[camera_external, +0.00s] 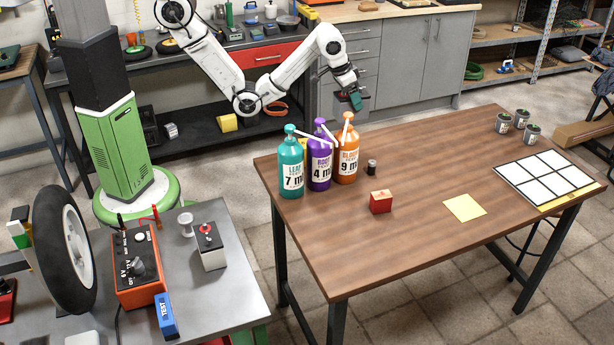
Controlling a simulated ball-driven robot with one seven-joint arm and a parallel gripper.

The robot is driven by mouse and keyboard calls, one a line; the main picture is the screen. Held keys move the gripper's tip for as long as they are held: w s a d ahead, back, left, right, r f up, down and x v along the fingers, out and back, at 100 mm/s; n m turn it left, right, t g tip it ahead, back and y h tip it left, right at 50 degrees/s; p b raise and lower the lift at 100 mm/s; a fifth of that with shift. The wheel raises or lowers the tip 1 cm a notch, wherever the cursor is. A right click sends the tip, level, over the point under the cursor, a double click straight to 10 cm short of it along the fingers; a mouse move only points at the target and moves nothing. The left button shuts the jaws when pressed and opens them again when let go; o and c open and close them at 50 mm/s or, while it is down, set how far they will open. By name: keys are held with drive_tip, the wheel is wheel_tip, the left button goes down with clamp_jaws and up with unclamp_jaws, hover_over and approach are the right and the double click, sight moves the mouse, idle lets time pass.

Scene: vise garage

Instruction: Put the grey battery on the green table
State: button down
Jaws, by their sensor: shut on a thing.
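My gripper (351,99) is at the end of my raised arm, above and behind the far edge of the wooden table. It is shut on a small teal and dark grey block; the fingers partly cover it, and I cannot tell whether it is the grey battery. A light grey box with a red and black top (211,252) stands on the grey-topped table (235,300) at the lower left. That table shows a bit of green at its lower corner. A red block (380,202) stands on the brown wooden table (430,225).
Teal (290,168), purple (319,165) and orange (347,158) pump bottles stand near the wooden table's far left corner, beside a small dark cylinder (371,167). A yellow sheet (464,207) and white grid (545,178) lie rightward. An orange tester (137,265) and wheel (66,250) crowd the grey-topped table.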

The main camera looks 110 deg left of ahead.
drive_tip(key=w+d+r+m+h, duration=0.1)
drive_tip(key=w+d+r+m, duration=0.15)
drive_tip(key=w+d, duration=0.2)
drive_tip(key=w+d+r+m+t+h, duration=0.1)
drive_tip(key=w+d+m, duration=0.2)
drive_tip(key=w+d, duration=0.15)
drive_tip(key=w+d+r+m+h, duration=0.1)
drive_tip(key=w+d+r+m, duration=0.1)
drive_tip(key=w+d+m, duration=0.3)
drive_tip(key=s+d+f+m+h+b, duration=0.1)
drive_tip(key=s+d+f+m, duration=0.15)
drive_tip(key=d, duration=1.45)
drive_tip(key=s+d+f+m+h+b, duration=0.1)
drive_tip(key=s+d+m, duration=0.15)
drive_tip(key=d, duration=1.45)
drive_tip(key=s+d+f+m+g+h, duration=0.1)
drive_tip(key=s+d+f, duration=0.6)
drive_tip(key=s+d, duration=0.25)
drive_tip(key=s+d+f+m, duration=0.1)
drive_tip(key=s+d+f, duration=0.6)
drive_tip(key=s, duration=0.4)
drive_tip(key=shift+w+d+f, duration=0.1)
drive_tip(key=shift+d+f, duration=0.05)
drive_tip(key=shift+f, duration=1.4)
drive_tip(key=shift+s+d+f, duration=0.1)
drive_tip(key=shift+d+f, duration=0.1)
drive_tip(key=shift+f, duration=1.35)
drive_tip(key=shift+w+d+f, duration=0.1)
drive_tip(key=shift+d+f, duration=0.05)
drive_tip(key=shift+f, duration=1.4)
